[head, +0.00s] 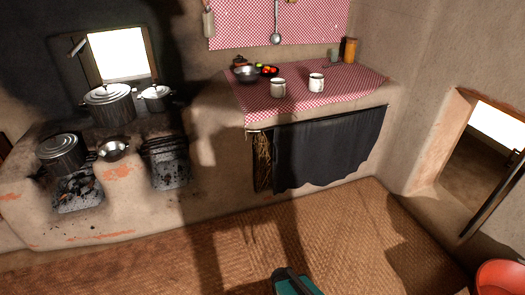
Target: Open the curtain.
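The dark grey curtain (328,148) hangs from a thin rod under the front edge of the mud counter (220,118). It covers most of the opening below the counter. A narrow gap at its left end shows a dark inside with some straw-like stuff (262,160). The lower hem hangs wavy, close above the floor. A teal and black part at the bottom edge seems to be part of my own body. My gripper's fingers do not show in this view.
Two white mugs (316,83), a bowl (247,74) and other items stand on the checked cloth (345,84). Pots (110,104) stand on the hearth at left. A red basin (500,279) sits at lower right. The woven floor (310,225) before the curtain is clear.

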